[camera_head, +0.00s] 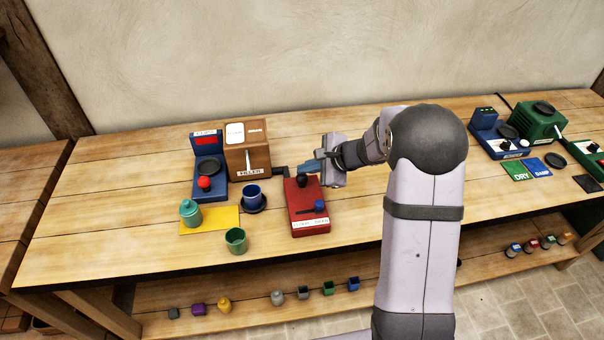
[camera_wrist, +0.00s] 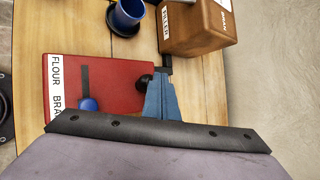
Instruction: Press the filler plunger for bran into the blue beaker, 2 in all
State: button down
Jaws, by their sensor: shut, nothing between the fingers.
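The filler (camera_head: 248,160) is a brown wooden box labelled FILLER, also at the top of the wrist view (camera_wrist: 195,28). A red box (camera_head: 305,217) marked FLOUR and BRAN stands to its front right. On it are a black round knob (camera_head: 301,181) and a blue slider knob (camera_head: 319,206) at the BRAN side of its slot. The blue beaker (camera_head: 252,192) stands upright on a dark round pad (camera_head: 261,205) in front of the filler; its contents cannot be made out. My gripper (camera_head: 304,167) is shut and empty, its blue fingertips beside the black knob (camera_wrist: 146,82); contact cannot be told.
A teal jar (camera_head: 190,212) on a yellow mat (camera_head: 222,226) and a green cup (camera_head: 236,241) stand left of the red box. A blue device with a red button (camera_head: 205,183) stands left of the filler.

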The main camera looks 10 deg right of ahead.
aim_at(306, 178)
jog(key=shift+f+b, duration=0.4)
jog(key=shift+f, duration=0.15)
jog(key=shift+r, duration=0.1)
dwell(0.5)
jog(key=shift+r+p, duration=1.05)
jog(key=shift+r, duration=0.25)
jog(key=shift+r, duration=0.1)
jog(key=shift+r+p, duration=1.85)
jog(key=shift+r, duration=0.55)
dwell(0.5)
notch_tip(306, 178, up, 4)
jog(key=p, duration=0.2)
jog(key=shift+p, duration=0.3)
jog(key=shift+f, duration=0.2)
